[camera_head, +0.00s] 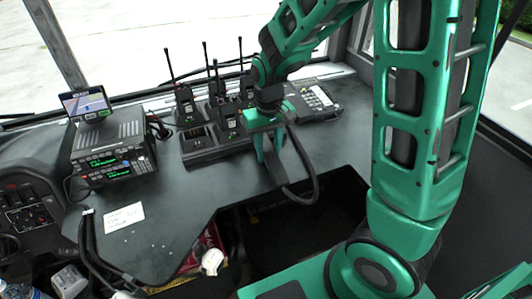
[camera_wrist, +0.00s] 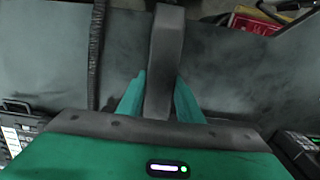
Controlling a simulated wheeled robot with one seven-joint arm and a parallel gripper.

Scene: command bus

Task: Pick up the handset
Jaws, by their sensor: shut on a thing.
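The handset (camera_wrist: 165,50) is a dark grey bar in the wrist view, standing lengthwise between the two teal fingers of my gripper (camera_wrist: 160,80). The fingers are shut on its sides. In the head view my gripper (camera_head: 268,154) points down over the front edge of the dashboard, with the dark handset (camera_head: 274,172) below and between its fingers. A black cord (camera_head: 309,180) loops down beside it on the right. The desk phone base (camera_head: 317,98) with its keypad lies on the dashboard, to the right and behind my gripper.
A charger (camera_head: 205,150) with several upright handheld radios stands just left of my gripper. A radio unit (camera_head: 112,150) with a small screen (camera_head: 86,103) stands further left. A white note (camera_head: 124,217) lies on the dashboard. A dark open recess (camera_head: 285,240) is in front.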

